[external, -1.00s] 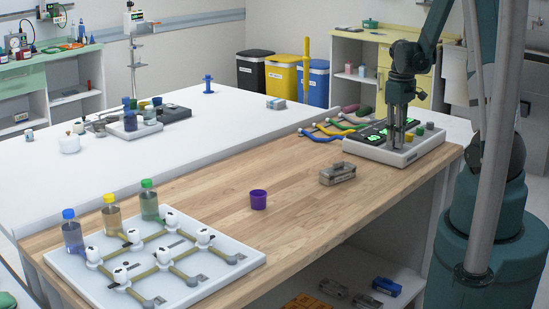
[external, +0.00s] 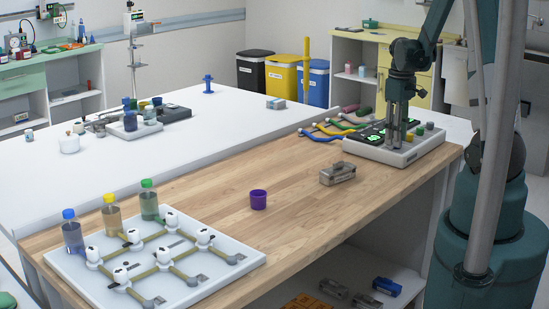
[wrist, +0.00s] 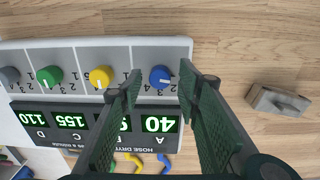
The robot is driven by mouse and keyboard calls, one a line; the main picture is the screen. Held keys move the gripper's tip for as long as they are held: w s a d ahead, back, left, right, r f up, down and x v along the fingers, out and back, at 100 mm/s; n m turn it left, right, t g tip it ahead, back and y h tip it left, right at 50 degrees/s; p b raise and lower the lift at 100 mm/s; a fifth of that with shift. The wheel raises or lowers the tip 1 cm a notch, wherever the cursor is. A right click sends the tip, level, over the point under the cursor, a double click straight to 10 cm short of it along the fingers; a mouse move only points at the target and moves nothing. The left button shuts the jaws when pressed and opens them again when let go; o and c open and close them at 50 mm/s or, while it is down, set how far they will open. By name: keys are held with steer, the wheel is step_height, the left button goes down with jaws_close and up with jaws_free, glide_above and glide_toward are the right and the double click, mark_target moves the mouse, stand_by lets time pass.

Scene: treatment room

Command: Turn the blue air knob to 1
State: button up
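The blue knob (wrist: 160,76) sits at the right end of a row of knobs on the white control panel (wrist: 120,48) in the wrist view. Its pale mark seems to point to the lower right; the number it points at is too small to tell. The panel is upside down there, and the display beside the blue knob, over the letter A, reads 40. My gripper (wrist: 160,72) is open, one finger on each side of the blue knob with gaps between. In the external view my gripper (external: 396,140) points down at the panel (external: 400,158), and its fingers hide the blue knob.
Yellow (wrist: 101,77), green (wrist: 50,76) and grey (wrist: 9,76) knobs share the row. A grey metal block (external: 337,174) lies on the wood beside the panel. A purple cup (external: 258,199) stands farther left. Coloured hoses (external: 330,130) lie behind the panel.

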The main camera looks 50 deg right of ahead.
step_height(320, 180, up, 11)
steer(key=shift+a, duration=0.15)
stand_by(0.6)
steer(key=shift+r, duration=0.1)
steer(key=shift+a, duration=0.1)
stand_by(0.5)
steer(key=a+r+t, duration=0.1)
steer(key=a+r, duration=0.2)
steer(key=a, duration=0.4)
steer(key=a+r+t+h, duration=0.1)
steer(key=a+r, duration=0.2)
steer(key=a, duration=0.5)
steer(key=a+r+t, duration=0.1)
steer(key=a+r, duration=0.3)
steer(key=a, duration=0.3)
steer(key=s+a+r+t, duration=0.1)
steer(key=s+a+t, duration=0.1)
steer(key=a, duration=0.7)
steer(key=s+a+r+t+y, duration=0.1)
steer(key=s+a, duration=0.4)
steer(key=a, duration=0.5)
steer(key=shift+t, duration=0.6)
steer(key=shift+r, duration=0.15)
stand_by(1.2)
